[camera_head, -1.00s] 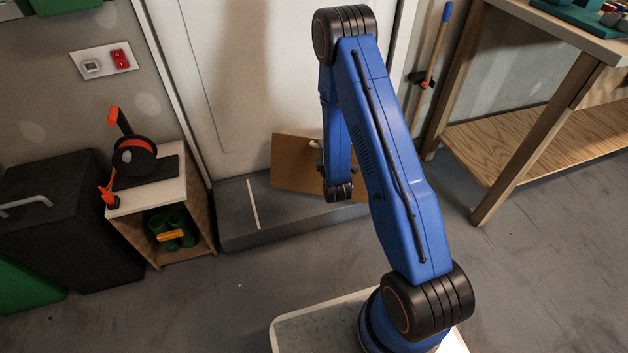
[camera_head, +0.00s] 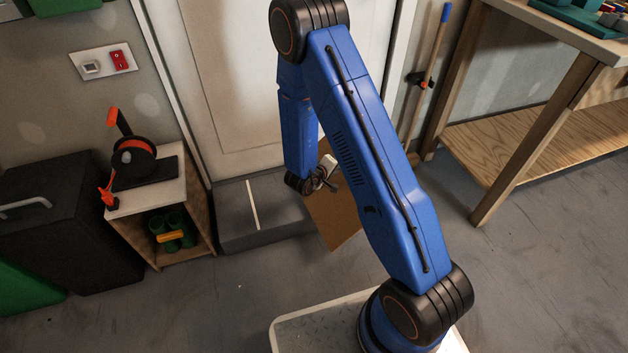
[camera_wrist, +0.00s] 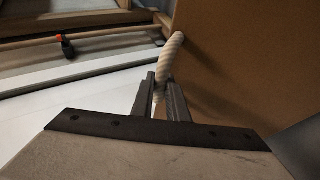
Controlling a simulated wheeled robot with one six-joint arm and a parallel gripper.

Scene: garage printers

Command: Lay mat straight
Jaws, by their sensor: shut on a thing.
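The brown mat (camera_head: 337,226) hangs over the right part of the grey step in the camera_head view, turned at an angle to the step and the door. My blue arm covers its right part. In the camera_wrist view the mat (camera_wrist: 245,62) fills the upper right, and a pale rope loop (camera_wrist: 172,52) stands out at its left edge. My gripper (camera_wrist: 161,84) is shut on the rope loop. In the camera_head view my gripper (camera_head: 329,174) is at the mat's upper part, partly hidden by my wrist. I cannot tell whether the mat touches the floor.
The grey step (camera_head: 265,230) with a white line (camera_head: 252,205) lies before the white door (camera_head: 250,80). A small cabinet (camera_head: 157,215) bearing an orange-and-black reel (camera_head: 133,158) stands left. A wooden workbench (camera_head: 492,185) stands right. A broom handle (camera_head: 428,85) leans behind. The floor in front is clear.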

